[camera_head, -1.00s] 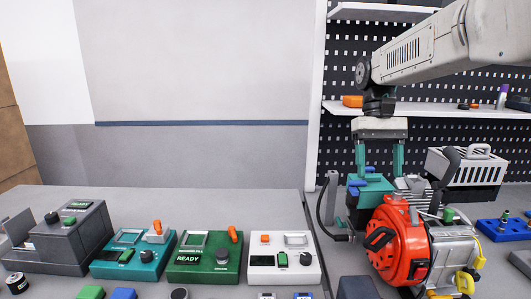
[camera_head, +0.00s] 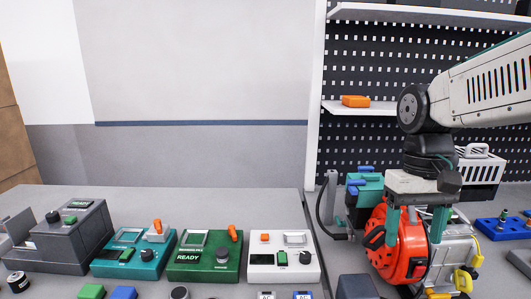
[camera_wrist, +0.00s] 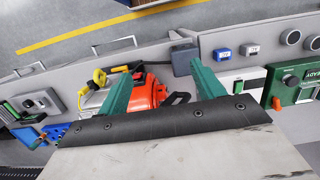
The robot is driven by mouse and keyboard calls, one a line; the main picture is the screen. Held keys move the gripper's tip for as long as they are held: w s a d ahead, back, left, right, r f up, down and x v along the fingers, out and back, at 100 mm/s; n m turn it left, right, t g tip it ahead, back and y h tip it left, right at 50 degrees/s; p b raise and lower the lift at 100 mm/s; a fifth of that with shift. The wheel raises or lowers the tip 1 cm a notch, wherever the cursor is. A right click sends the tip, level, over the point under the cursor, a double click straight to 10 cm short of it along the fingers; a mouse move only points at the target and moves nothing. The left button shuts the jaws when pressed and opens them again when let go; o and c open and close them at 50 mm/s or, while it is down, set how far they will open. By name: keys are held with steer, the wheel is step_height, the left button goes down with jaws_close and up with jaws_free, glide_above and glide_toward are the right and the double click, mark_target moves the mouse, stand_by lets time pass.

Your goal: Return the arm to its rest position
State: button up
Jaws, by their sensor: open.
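My gripper (camera_head: 416,222) is in front of and above the red and grey engine unit (camera_head: 402,252) on the right of the bench. I cannot tell whether the fingers touch the unit. The teal block with blue parts (camera_head: 366,186) stands just left of my gripper, apart from it.
Dark grey (camera_head: 70,236), teal (camera_head: 132,254), green (camera_head: 205,258) and white (camera_head: 284,260) devices line the bench at left and centre. A pegboard shelf (camera_head: 385,107) holds an orange item (camera_head: 355,101). A white vented box (camera_head: 478,167) stands behind. Open space lies above the left devices.

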steer(key=s+f+t, duration=0.2)
steer(key=s+t, duration=0.1)
steer(key=s, duration=1)
steer(key=shift+s+d+f, duration=0.15)
steer(key=shift+d+f, duration=0.15)
